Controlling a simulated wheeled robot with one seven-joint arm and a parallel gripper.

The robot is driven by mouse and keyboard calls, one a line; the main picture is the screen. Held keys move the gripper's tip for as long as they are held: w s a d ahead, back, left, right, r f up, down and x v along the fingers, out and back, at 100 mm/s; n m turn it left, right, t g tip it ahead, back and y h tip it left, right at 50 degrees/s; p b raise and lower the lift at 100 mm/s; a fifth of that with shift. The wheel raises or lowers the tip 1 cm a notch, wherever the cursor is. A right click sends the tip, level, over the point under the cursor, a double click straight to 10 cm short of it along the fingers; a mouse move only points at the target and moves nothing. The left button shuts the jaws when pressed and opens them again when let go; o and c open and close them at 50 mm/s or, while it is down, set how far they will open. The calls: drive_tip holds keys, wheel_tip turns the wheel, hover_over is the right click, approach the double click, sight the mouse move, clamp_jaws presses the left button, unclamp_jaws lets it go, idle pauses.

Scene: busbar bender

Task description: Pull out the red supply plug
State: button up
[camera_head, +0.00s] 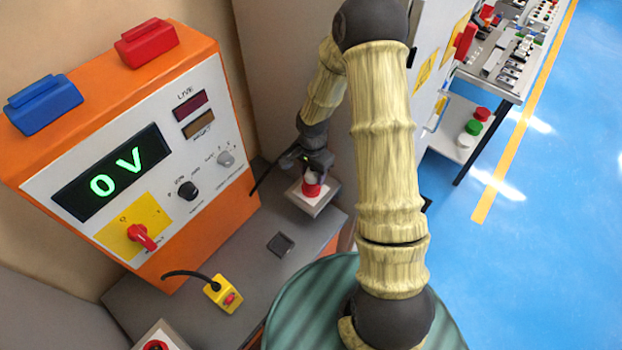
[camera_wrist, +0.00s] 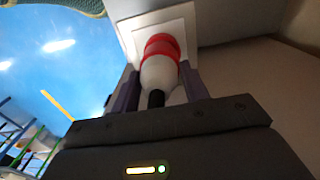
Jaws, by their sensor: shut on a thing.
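The red supply plug (camera_wrist: 160,72) has a white rear body and a black cable end. In the wrist view it sits between the two fingers of my gripper (camera_wrist: 158,88), which is shut on it. Its red front meets a white square socket plate (camera_wrist: 127,27); I cannot tell how deep it sits. In the head view the red plug (camera_head: 311,189) shows at the white-topped socket box (camera_head: 322,200), with my gripper (camera_head: 312,176) over it. The fingertips are partly hidden there.
The orange panel (camera_head: 232,130) at left reads 0 V and has a red rotary switch (camera_head: 142,237). A yellow box with a red button (camera_head: 223,294) lies on the grey bench (camera_head: 190,315). My arm crosses the middle. Blue floor (camera_head: 560,230) is open at right.

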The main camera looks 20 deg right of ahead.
drive_tip(key=shift+r+p, duration=0.65)
drive_tip(key=shift+r, duration=0.35)
idle(0.5)
drive_tip(key=shift+r+p, duration=0.3)
drive_tip(key=shift+r, duration=0.15)
drive_tip(key=shift+r+p, duration=1.5)
drive_tip(key=shift+r, duration=0.6)
drive_tip(key=shift+d+f, duration=0.1)
